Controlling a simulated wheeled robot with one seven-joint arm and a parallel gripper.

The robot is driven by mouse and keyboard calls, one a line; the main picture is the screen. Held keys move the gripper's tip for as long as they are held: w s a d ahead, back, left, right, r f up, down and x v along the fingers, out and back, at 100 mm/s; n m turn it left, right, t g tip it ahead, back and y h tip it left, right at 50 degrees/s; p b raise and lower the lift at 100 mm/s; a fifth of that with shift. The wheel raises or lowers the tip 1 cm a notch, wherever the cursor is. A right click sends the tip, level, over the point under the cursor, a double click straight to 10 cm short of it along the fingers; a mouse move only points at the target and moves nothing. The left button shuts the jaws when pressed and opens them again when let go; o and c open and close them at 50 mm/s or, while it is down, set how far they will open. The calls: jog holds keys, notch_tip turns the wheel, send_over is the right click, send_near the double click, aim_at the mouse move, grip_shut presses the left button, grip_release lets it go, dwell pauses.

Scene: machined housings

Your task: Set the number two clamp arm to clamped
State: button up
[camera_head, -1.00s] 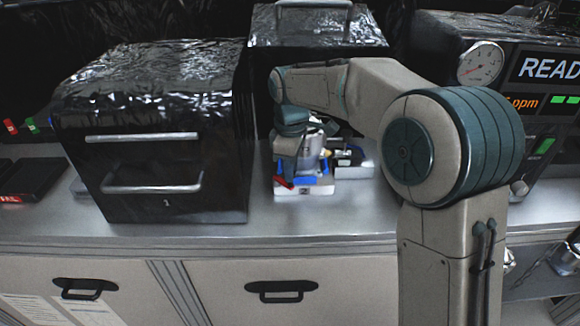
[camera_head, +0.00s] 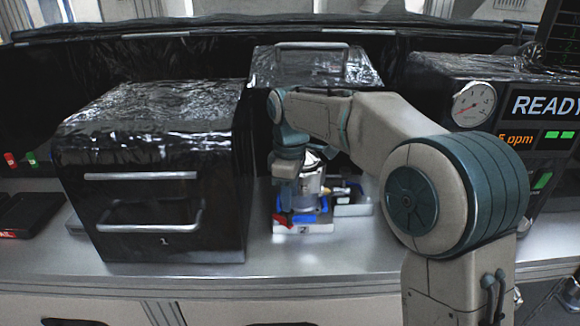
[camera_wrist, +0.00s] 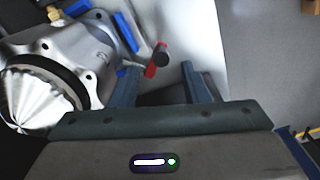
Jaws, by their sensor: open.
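The fixture marked 2 (camera_head: 318,227) is a white base on the bench, holding a silver machined housing (camera_head: 312,180). A red clamp arm (camera_head: 283,219) shows at its front left; in the wrist view the red arm (camera_wrist: 150,71) has a dark round end (camera_wrist: 160,58). Blue parts (camera_wrist: 128,32) sit beside the housing. My gripper (camera_wrist: 160,78) is open, its two fingers on either side of the red arm's near end in the picture. I cannot tell whether they touch it. In the head view my wrist hangs over the fixture's left side and hides part of it.
A dark box marked 1 (camera_head: 150,165) stands close on the left. Another dark box (camera_head: 315,66) stands behind the fixture. A console with a gauge (camera_head: 474,104) and a READY display is at right. Bare bench (camera_head: 345,255) lies in front of the fixture.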

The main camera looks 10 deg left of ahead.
notch_tip(320, 180, up, 10)
dwell(0.3)
jog(key=s+d+f+m+t, duration=0.1)
jog(key=s+d+f+m, duration=0.1)
jog(key=s+d+m, duration=0.45)
jog(key=s+d+f+m+t, duration=0.1)
jog(key=s+d+m, duration=0.15)
jog(key=d, duration=0.75)
jog(key=s+d+f+m+t, duration=0.1)
jog(key=s+d+f+m, duration=0.7)
jog(key=s, duration=0.5)
notch_tip(320, 180, down, 2)
jog(key=d, duration=0.2)
jog(key=shift+d+t, duration=0.3)
